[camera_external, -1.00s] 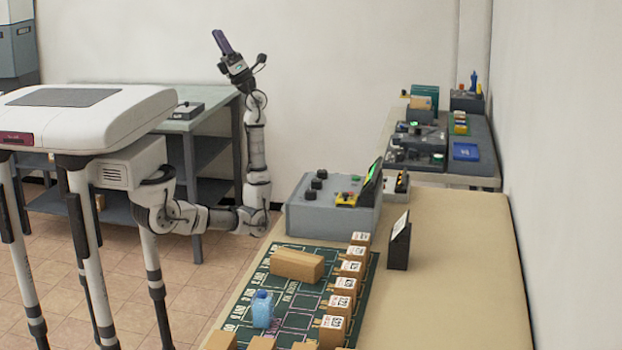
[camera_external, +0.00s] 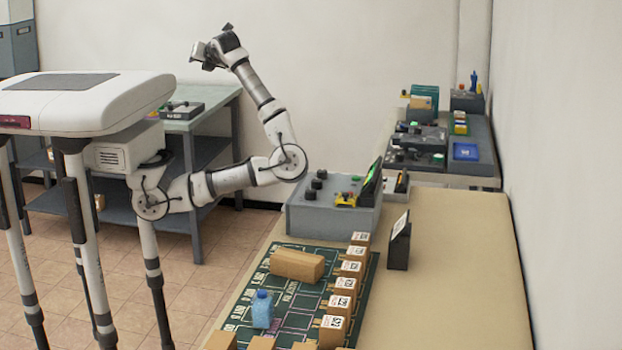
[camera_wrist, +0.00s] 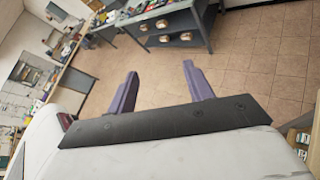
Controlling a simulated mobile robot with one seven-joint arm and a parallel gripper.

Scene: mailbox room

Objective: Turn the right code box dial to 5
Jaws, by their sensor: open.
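A grey code box (camera_external: 330,216) stands on the tan table, with several black dials (camera_external: 315,184) on its top left, a yellow part (camera_external: 346,199) and a tilted dark panel with a green display (camera_external: 371,180) at its right. Which dial the task names and what number it shows are too small to tell. My gripper (camera_external: 197,53) is raised high, up and left of the box and well apart from it. In the wrist view my gripper (camera_wrist: 160,88) has its two purple fingers spread, with nothing between them. The code box cannot be made out there.
A green mat (camera_external: 300,265) with cardboard boxes and a blue bottle (camera_external: 262,309) lies in front of the code box. A dark sign stand (camera_external: 399,245) stands to its right. More devices sit on a back bench (camera_external: 440,178). The right part of the tan table (camera_external: 465,270) is clear.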

